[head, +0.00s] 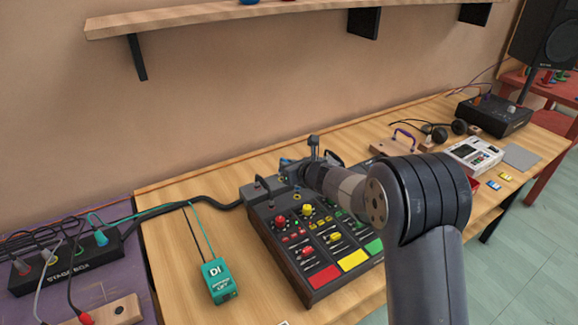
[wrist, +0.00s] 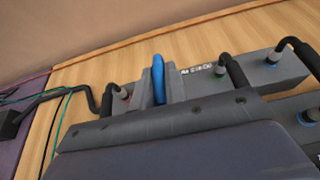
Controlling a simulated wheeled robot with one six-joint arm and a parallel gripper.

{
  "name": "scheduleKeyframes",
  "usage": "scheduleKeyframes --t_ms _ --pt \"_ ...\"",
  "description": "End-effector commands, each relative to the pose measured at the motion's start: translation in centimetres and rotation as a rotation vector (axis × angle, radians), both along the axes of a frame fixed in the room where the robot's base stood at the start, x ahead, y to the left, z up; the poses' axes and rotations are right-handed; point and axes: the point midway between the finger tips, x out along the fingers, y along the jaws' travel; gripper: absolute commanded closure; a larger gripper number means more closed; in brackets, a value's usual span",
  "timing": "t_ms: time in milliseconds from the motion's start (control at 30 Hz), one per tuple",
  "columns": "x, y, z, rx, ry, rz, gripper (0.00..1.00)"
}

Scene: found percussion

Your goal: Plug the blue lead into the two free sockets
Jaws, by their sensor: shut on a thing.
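My gripper (head: 292,168) is over the back edge of the dark mixer (head: 318,276) in the head view. In the wrist view my gripper (wrist: 156,90) is shut on an upright blue piece (wrist: 158,72), which looks like part of the blue lead. It stands over the mixer's back strip (wrist: 205,82), between plugged black leads. One black plug (wrist: 121,92) is just left of the fingers and others (wrist: 221,70) are to the right. My fingers hide the blue piece's lower end, so I cannot tell whether it touches a socket. No free socket shows clearly.
A black stage box (head: 72,262) with several plugs stands at the left. A teal DI box (head: 218,281) lies left of the mixer, its cables running back. A wall shelf (head: 230,17) hangs above. Headphones (head: 440,134) and a white device (head: 472,155) are at the right.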

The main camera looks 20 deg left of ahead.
Motion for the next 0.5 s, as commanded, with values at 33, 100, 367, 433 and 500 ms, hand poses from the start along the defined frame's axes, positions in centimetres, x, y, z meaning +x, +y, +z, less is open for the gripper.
scheduleKeyframes --t_ms 33,100,367,433,500 --pt "0.01 0.01 0.06 0.001 -0.001 0.000 1.00" --pt "0.01 0.00 0.07 0.001 -0.001 0.000 1.00" --pt "0.01 0.01 -0.13 0.001 -0.001 0.000 1.00" --pt "0.01 0.01 -0.29 0.001 -0.001 0.000 1.00" --pt "0.01 0.01 -0.45 0.001 -0.001 0.000 1.00"
